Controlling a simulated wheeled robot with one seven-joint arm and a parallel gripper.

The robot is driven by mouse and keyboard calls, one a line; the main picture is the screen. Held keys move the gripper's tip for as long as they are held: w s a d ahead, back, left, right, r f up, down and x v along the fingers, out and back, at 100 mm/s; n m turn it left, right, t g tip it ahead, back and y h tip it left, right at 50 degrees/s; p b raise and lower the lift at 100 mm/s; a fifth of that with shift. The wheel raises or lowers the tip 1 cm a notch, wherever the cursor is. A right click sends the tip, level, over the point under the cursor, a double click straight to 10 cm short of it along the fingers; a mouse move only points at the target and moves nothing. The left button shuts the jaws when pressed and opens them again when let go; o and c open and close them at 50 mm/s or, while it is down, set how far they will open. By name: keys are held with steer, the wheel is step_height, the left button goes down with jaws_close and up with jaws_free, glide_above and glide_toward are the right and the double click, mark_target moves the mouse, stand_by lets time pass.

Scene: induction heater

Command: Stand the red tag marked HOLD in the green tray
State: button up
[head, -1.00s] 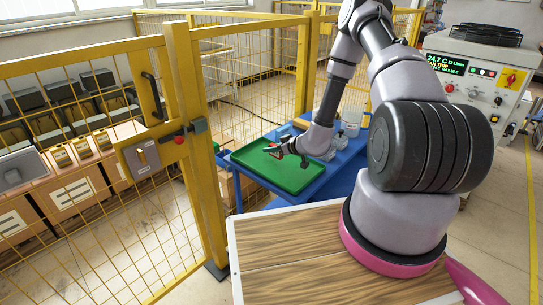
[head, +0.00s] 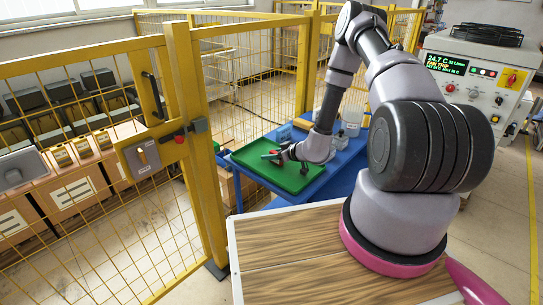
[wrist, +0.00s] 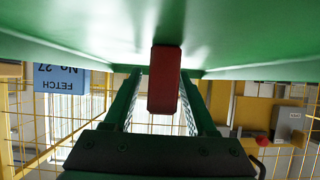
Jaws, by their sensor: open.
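The red tag (wrist: 164,80) is upright on the floor of the green tray (wrist: 60,35) in the wrist view, which shows the scene upside down. It stands between the two fingers of my gripper (wrist: 161,88), with a gap on each side. The fingers are open and do not appear to touch it. In the head view, the red tag (head: 268,156) is small, at the fingertips of my gripper (head: 276,156), low over the left half of the green tray (head: 295,186). No marking on the tag is legible.
A blue card reading FETCH No 27 (wrist: 60,78) stands beyond the tray. The tray lies on a blue cart (head: 345,160) with clear jars (head: 352,122) at its back. A yellow mesh fence (head: 205,150) runs close on the left. The tray's right part is clear.

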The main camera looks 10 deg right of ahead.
steer(key=v, duration=1.2)
steer(key=shift+f, duration=0.1)
steer(key=s+a+r+n+g+y, duration=0.1)
steer(key=s+a+r+n+g, duration=0.15)
steer(key=r+n, duration=0.7)
steer(key=s+a+r+n+g+y, duration=0.15)
steer(key=a+r+n, duration=0.25)
steer(key=r+n, duration=0.5)
steer(key=s+a+r+n+g+y, duration=0.2)
steer(key=a+r+n, duration=0.1)
steer(key=r+n, duration=0.6)
steer(key=s+d+r+n+t+h, duration=0.1)
steer(key=s+d+r+n+h, duration=0.2)
steer(key=n, duration=0.8)
steer(key=s+d+r+n+t+h, duration=0.1)
steer(key=s+d+r+n+h, duration=0.2)
steer(key=s+r+n, duration=0.5)
steer(key=s+d+r+n+t+h, duration=0.1)
steer(key=s+d+r+n+h, duration=0.2)
steer(key=n, duration=1.1)
steer(key=s+r, duration=0.3)
steer(key=r, duration=0.1)
steer(key=shift+h, duration=0.35)
steer(key=shift+s+d, duration=0.1)
